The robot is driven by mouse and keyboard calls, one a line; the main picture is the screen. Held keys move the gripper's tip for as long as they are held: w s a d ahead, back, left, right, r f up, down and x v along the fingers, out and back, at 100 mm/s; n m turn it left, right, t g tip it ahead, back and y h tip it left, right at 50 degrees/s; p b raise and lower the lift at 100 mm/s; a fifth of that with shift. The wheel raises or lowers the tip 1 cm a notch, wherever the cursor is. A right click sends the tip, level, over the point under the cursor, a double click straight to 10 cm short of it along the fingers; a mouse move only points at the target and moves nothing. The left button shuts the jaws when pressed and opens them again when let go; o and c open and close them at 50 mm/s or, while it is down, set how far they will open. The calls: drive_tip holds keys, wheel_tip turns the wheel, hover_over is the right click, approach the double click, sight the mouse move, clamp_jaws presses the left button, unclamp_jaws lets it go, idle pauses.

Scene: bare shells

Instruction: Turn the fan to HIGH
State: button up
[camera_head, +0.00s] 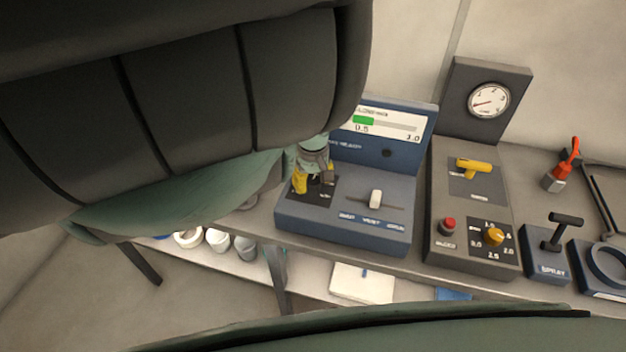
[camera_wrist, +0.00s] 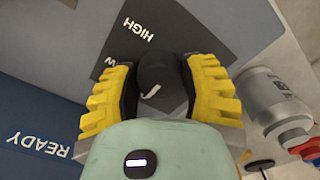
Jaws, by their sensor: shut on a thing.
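The fan knob (camera_wrist: 160,78) is a dark round knob with a pale curved pointer mark, seen in the wrist view. It sits on a dark label plate (camera_wrist: 177,29) where the word HIGH shows at upper left of the knob. Another label is partly covered. My gripper (camera_wrist: 160,90) has its yellow-backed fingers on both sides of the knob and is shut on it. In the head view my gripper (camera_head: 312,178) is at the left part of the blue console (camera_head: 345,232), and the knob is mostly hidden by it. The pointer's exact setting is unclear.
A grey cylinder (camera_wrist: 278,97) is close right in the wrist view.

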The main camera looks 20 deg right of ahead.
drive_tip(key=c, duration=0.6)
drive_tip(key=shift+c, duration=0.2)
drive_tip(key=m+b, duration=0.1)
drive_tip(key=m, duration=0.4)
drive_tip(key=shift+w+m+b, duration=0.1)
drive_tip(key=shift+m+b, duration=0.25)
drive_tip(key=shift+m, duration=0.05)
drive_tip(key=m+b, duration=0.1)
drive_tip(key=m, duration=1)
drive_tip(key=shift+m+b, duration=0.3)
drive_tip(key=shift+b, duration=0.05)
drive_tip(key=m, duration=0.6)
drive_tip(key=shift+b, duration=0.35)
drive_tip(key=shift+m, duration=0.4)
